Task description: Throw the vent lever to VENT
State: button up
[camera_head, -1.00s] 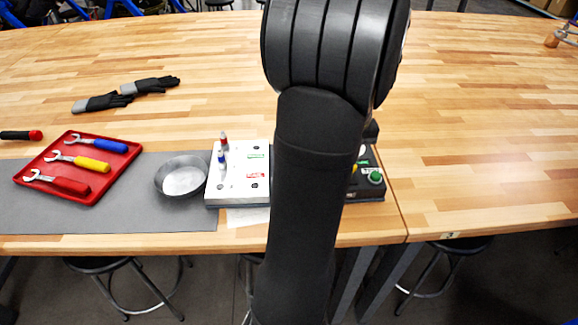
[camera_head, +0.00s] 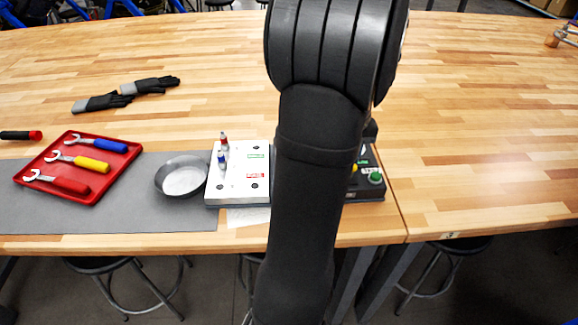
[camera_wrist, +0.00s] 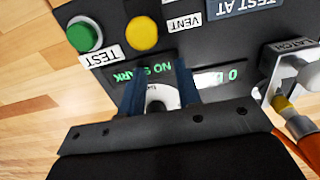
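In the wrist view the dark control panel (camera_wrist: 230,47) fills the upper part. A yellow round knob (camera_wrist: 141,33) sits beside the VENT label (camera_wrist: 184,22); I take it for the vent lever's end, but its shaft and position are unclear. My gripper (camera_wrist: 158,75) has its two blue-grey fingers apart, below the yellow knob in the picture. A pale round part (camera_wrist: 158,97) shows between the fingers; I cannot tell its distance. In the head view my arm hides the gripper and most of the panel; the yellow knob (camera_head: 353,168) shows at its edge.
A green TEST button (camera_wrist: 84,35) is left of the yellow knob, and a LATCH bracket (camera_wrist: 290,68) is at the right. In the head view a white block (camera_head: 238,185), metal bowl (camera_head: 182,176) and red tool tray (camera_head: 110,172) stand left. The table right of the panel is clear.

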jog(key=shift+r, duration=0.1)
notch_tip(320, 180, up, 7)
dwell(0.7)
jog(key=shift+f, duration=3.6)
jog(key=shift+r, duration=0.15)
